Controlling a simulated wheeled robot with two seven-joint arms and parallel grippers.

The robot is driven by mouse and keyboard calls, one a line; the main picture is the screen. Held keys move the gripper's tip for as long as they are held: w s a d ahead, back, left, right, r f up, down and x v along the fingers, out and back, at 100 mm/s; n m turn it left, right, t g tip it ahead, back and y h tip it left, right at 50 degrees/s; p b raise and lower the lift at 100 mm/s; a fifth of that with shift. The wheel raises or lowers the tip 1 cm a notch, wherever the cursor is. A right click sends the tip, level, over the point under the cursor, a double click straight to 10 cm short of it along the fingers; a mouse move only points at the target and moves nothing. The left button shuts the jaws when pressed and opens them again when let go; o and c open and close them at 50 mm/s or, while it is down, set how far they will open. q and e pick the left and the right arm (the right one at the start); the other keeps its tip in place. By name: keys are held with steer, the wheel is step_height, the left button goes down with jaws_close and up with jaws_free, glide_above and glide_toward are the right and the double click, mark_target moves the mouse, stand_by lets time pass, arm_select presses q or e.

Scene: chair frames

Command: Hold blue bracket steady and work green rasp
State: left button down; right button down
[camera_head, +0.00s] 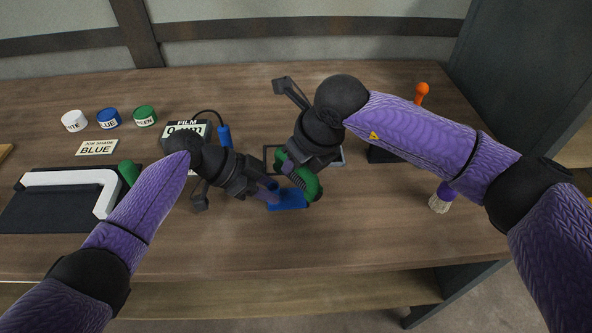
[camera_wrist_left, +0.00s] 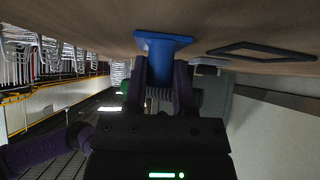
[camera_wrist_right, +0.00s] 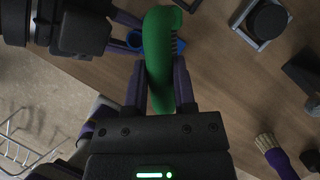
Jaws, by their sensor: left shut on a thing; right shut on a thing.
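The blue bracket (camera_head: 290,200) is near the table's front middle. My left gripper (camera_head: 267,191) is shut on it from the left. In the left wrist view the bracket (camera_wrist_left: 162,43) shows a flat flange, with its narrower part between the fingers. The green rasp (camera_head: 308,184) is a curved, thick green piece. My right gripper (camera_head: 291,165) is shut on it, just above the bracket. In the right wrist view the rasp (camera_wrist_right: 158,60) runs between the fingers, and a bit of blue bracket shows behind it. I cannot tell whether the rasp touches the bracket.
White (camera_head: 74,121), blue (camera_head: 108,118) and green (camera_head: 145,116) jars stand at the back left, near a "BLUE" card (camera_head: 97,148). A film gauge (camera_head: 190,130) stands behind my left gripper. A black mat (camera_head: 45,215) carries a white piece. A brush (camera_head: 441,198) lies right.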

arm_select(q)
steer(key=shift+c, duration=1.8)
jaws_free()
steer(key=v, duration=0.7)
steer(key=shift+a+r, duration=0.15)
steer(key=shift+a, duration=0.05)
